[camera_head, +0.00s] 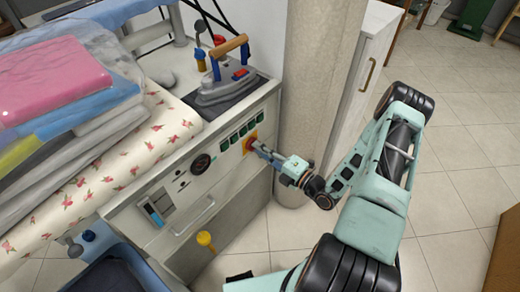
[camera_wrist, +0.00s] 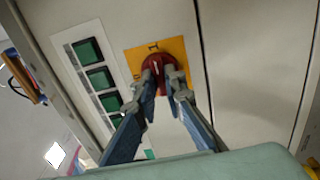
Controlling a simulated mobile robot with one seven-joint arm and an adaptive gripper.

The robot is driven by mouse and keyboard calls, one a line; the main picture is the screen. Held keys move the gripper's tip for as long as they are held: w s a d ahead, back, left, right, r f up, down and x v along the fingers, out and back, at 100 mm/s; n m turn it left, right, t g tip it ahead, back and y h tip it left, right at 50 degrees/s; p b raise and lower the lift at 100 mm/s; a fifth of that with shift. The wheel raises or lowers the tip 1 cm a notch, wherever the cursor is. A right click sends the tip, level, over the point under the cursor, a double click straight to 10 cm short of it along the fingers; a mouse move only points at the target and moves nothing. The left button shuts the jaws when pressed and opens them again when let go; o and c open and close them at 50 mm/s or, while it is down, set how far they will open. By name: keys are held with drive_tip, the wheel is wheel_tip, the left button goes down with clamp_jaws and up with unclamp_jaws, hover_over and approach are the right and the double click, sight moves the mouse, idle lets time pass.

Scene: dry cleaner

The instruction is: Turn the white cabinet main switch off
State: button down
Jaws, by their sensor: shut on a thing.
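The main switch is a red rotary knob (camera_wrist: 158,62) on a yellow plate (camera_wrist: 178,46), set on the front of the white cabinet (camera_head: 232,172). In the head view the yellow plate (camera_head: 250,136) shows near the cabinet's right end, with the knob partly hidden by my gripper. My gripper (camera_wrist: 163,80) is shut on the red knob, one finger on each side of it. It reaches in from the right in the head view (camera_head: 259,148). The exact angle of the knob is hard to tell.
Green push buttons (camera_wrist: 95,75) sit left of the knob. A round gauge (camera_head: 200,164) is further left. An iron (camera_head: 226,82) stands on the cabinet top. A pillar (camera_head: 318,80) rises close behind my gripper. Free tiled floor (camera_head: 455,190) lies at the right.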

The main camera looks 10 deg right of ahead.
drive_tip(key=shift+n, duration=9)
drive_tip(key=c, duration=2)
unclamp_jaws()
drive_tip(key=shift+s, duration=0.1)
